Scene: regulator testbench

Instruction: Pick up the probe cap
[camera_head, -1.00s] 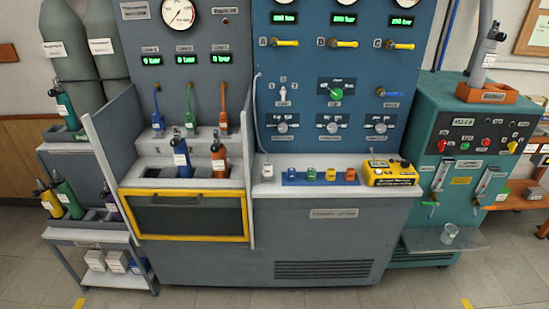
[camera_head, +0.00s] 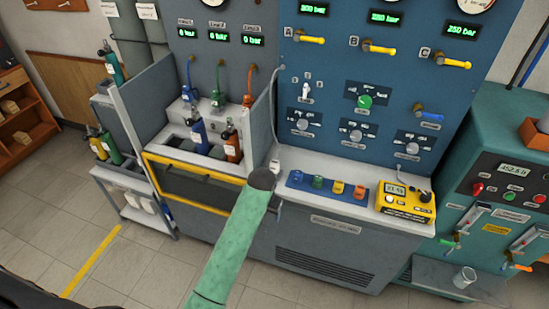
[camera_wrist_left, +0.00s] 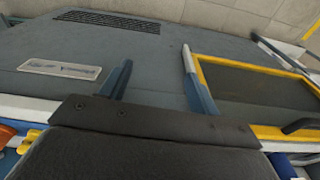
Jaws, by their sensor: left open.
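A small white piece (camera_head: 275,166) stands at the left end of the bench ledge, by a thin cable hanging from the blue panel. It may be the probe and its cap, but it is too small to tell the cap apart. My left gripper (camera_head: 279,208) is just in front of the ledge, below and near the white piece, mostly hidden behind my wrist. In the left wrist view its two fingers (camera_wrist_left: 157,76) are apart with nothing between them, facing the cabinet front. My right gripper is not in view.
Coloured fittings stand on a blue strip (camera_head: 298,186) on the ledge, beside a yellow meter (camera_head: 404,201). A grey partition (camera_head: 262,115) and the yellow-framed door (camera_head: 190,184) are left of my gripper.

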